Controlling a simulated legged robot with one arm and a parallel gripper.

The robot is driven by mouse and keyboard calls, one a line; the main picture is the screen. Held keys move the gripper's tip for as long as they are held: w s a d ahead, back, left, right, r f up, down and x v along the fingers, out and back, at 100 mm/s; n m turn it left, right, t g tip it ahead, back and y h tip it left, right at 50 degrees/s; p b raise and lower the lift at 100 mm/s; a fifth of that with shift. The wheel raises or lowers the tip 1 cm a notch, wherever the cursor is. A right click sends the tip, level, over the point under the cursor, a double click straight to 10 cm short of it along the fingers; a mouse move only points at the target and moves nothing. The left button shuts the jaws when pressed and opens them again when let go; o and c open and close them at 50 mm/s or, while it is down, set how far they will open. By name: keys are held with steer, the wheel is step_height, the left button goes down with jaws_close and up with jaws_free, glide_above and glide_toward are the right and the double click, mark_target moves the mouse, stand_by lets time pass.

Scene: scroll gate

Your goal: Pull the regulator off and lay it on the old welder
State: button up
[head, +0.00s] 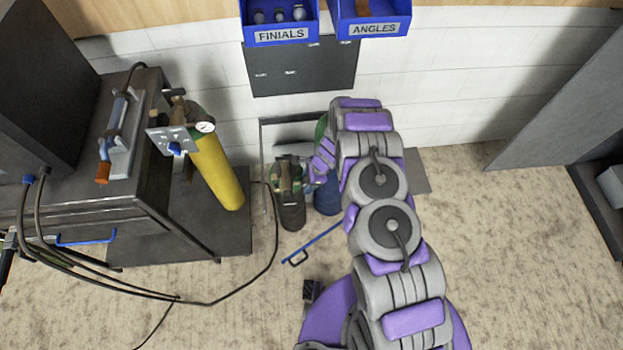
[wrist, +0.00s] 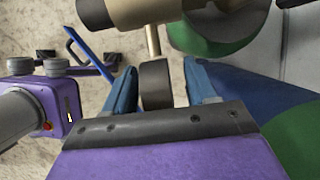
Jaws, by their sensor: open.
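The regulator, a tan body (wrist: 125,12) with a dark end and a thin stem to a dark round knob (wrist: 155,85), shows at the top of the wrist view. My gripper (wrist: 160,72) is open, its blue fingers on either side of the knob. I cannot tell whether they touch it. In the head view my gripper (head: 318,172) is beside a tan and dark green fitting (head: 288,173) on a short dark cylinder (head: 292,213). A dark metal machine with cables, likely the old welder (head: 88,192), stands at the left.
A yellow cylinder (head: 217,172) with a gauge (head: 205,127) stands by the machine. A blue cylinder (head: 327,195) stands right of the dark one. A black cable (head: 272,255) crosses the floor. Blue bins (head: 280,32) hang above.

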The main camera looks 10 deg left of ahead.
steer(key=shift+a, duration=0.1)
steer(key=shift+d, duration=0.3)
steer(key=shift+c, duration=0.2)
steer(key=shift+d+r, duration=0.15)
steer(key=shift+d, duration=0.25)
steer(key=shift+c, duration=1.4)
steer(key=shift+a, duration=0.35)
jaws_close()
steer(key=shift+c, duration=1.2)
jaws_free()
jaws_close()
